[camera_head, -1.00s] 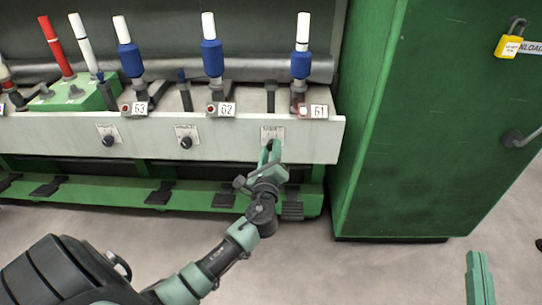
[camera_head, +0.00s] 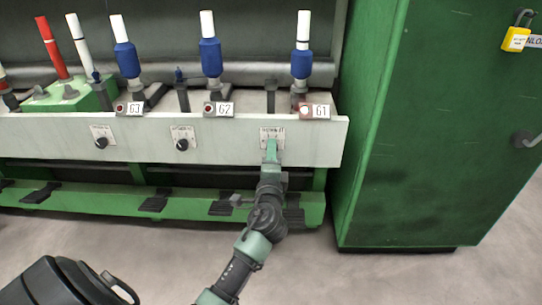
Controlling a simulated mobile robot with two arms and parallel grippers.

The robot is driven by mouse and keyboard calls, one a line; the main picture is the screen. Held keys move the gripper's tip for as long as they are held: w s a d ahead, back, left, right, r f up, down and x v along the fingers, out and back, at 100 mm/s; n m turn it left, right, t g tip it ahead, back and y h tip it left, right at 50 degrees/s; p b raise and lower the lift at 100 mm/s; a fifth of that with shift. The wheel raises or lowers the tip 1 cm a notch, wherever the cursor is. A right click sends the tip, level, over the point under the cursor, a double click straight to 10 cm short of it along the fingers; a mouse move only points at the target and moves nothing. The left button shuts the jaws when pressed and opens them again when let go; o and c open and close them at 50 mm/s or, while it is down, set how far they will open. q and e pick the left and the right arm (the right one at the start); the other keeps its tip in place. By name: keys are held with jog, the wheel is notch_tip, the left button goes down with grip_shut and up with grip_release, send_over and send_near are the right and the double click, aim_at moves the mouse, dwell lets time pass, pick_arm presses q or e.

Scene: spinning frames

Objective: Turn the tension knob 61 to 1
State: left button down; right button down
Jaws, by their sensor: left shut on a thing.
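The dial plate (camera_head: 264,132) for tension knob 61 is on the pale front rail, below the tag marked 61 (camera_head: 320,112). My left gripper (camera_head: 271,148) reaches up to this plate and is shut on tension knob 61. The gripper hides the knob and much of the plate, so the pointer's setting cannot be read. My right gripper is not in view.
Two other black knobs, under tag 63 (camera_head: 101,143) and tag 62 (camera_head: 182,145), sit left on the same rail (camera_head: 225,148). Blue bobbins (camera_head: 301,64) stand above. A green cabinet (camera_head: 430,140) with a yellow padlock (camera_head: 515,39) stands right. Black pedals (camera_head: 154,203) line the bottom.

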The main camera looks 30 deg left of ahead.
pick_arm(q)
jog(key=shift+f+n, duration=0.1)
jog(key=shift+n, duration=0.2)
jog(key=c, duration=1.1)
grip_release()
jog(key=shift+o, duration=0.2)
jog(key=v, duration=0.7)
jog(key=shift+s+d+p, duration=0.3)
jog(key=shift+s, duration=0.05)
